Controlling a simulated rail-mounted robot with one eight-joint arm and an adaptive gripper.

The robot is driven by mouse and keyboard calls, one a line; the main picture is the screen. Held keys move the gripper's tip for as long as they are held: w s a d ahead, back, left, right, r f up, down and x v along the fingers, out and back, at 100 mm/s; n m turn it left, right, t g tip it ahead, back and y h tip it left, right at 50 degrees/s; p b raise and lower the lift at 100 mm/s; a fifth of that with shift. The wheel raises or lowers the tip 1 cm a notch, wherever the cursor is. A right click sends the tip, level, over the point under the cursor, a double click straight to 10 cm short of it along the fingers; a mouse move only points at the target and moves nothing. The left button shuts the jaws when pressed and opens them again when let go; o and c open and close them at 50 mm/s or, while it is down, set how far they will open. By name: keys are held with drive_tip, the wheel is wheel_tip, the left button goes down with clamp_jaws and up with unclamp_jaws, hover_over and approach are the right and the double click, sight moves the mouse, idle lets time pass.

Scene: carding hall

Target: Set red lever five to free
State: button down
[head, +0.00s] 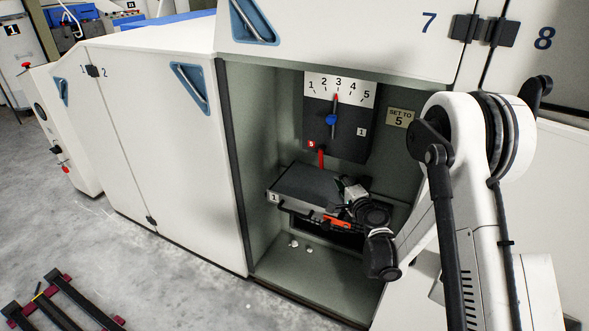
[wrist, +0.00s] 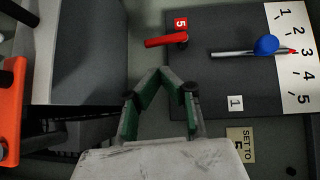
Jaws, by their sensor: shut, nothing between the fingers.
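The red lever (head: 321,158) sits at the lower left of a dark panel (head: 349,140), beside a red "5" label (head: 312,144). It points down in the head view. In the wrist view the red lever (wrist: 167,40) lies sideways, pointing left. No word for free or locked can be read beside it. My gripper (head: 348,184) is below and right of the lever in the head view. In the wrist view the gripper (wrist: 164,74) has its fingertips together and empty, just below the lever and apart from it.
A blue-knobbed pointer (head: 332,119) stands at 3 on the white scale (head: 340,88). A "SET TO 5" plate (head: 400,118) is at right. Below is a grey box (head: 305,185) with an orange handle (head: 337,223). Cabinet walls enclose the recess; white scraps lie on its floor.

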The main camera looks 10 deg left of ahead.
sight(322, 165)
drive_tip(key=b+x, duration=0.2)
drive_tip(key=x, duration=0.7)
drive_tip(key=shift+w+n, duration=0.3)
drive_tip(key=shift+w, duration=0.05)
drive_tip(key=shift+a+f, duration=0.1)
drive_tip(key=shift+a, duration=0.05)
drive_tip(key=shift+w+a+f+b, duration=0.15)
drive_tip(key=shift+a+f+b, duration=0.05)
drive_tip(key=shift+a+b, duration=0.55)
